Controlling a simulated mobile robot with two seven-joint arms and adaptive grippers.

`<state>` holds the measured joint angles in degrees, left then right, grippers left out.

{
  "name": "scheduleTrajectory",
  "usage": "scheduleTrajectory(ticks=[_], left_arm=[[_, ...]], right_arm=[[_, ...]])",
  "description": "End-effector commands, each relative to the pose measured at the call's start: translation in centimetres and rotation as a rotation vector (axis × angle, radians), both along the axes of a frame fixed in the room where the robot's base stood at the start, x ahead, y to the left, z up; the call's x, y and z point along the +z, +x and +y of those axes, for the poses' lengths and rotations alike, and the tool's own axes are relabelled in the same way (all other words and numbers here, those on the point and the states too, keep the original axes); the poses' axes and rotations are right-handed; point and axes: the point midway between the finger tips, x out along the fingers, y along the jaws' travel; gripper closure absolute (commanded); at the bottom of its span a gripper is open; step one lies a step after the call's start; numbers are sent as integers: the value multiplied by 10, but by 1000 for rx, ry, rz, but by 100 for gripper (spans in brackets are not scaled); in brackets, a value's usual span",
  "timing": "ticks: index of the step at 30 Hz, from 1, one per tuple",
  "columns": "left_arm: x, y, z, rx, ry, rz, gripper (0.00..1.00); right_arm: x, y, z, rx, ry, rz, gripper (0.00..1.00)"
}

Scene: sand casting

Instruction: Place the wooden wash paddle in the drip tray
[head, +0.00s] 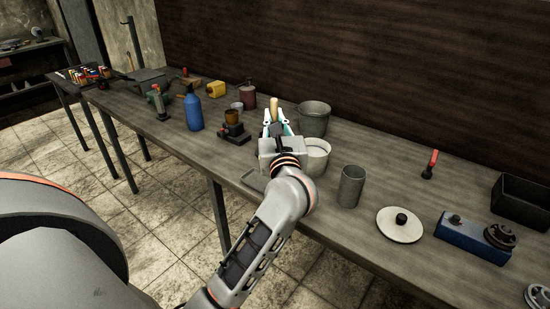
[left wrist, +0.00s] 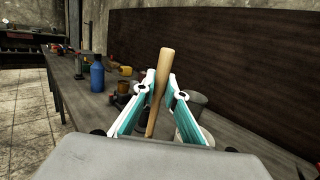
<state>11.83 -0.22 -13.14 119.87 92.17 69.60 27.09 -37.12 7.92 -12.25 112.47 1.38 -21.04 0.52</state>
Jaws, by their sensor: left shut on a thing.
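My left gripper (head: 276,124) is shut on the wooden wash paddle (head: 274,104), above the long table. In the left wrist view the paddle's pale round wooden handle (left wrist: 164,66) stands up between the teal fingers (left wrist: 160,88), tilted slightly right. Its lower end is hidden behind the gripper body. A flat grey tray (head: 254,181), which looks like the drip tray, lies at the table's front edge, partly hidden by my left wrist. My right gripper is not in view.
A grey bucket (head: 313,118) and a pale pot (head: 317,157) stand close to the right of the gripper. A metal cup (head: 351,186) and a round white lid (head: 399,224) are farther right. A blue bottle (head: 193,110) stands to the left.

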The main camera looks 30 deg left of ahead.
Motion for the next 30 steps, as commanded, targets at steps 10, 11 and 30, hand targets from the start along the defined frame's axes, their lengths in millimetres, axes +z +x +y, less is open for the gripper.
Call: scheduleTrajectory(ticks=[10, 11, 30], left_arm=[[-62, 0, 0, 0, 2, 1, 100], [-63, 0, 0, 0, 0, 0, 100], [-107, 0, 0, 0, 0, -1, 100]], right_arm=[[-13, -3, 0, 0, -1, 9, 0], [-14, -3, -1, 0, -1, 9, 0], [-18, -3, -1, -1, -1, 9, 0]])
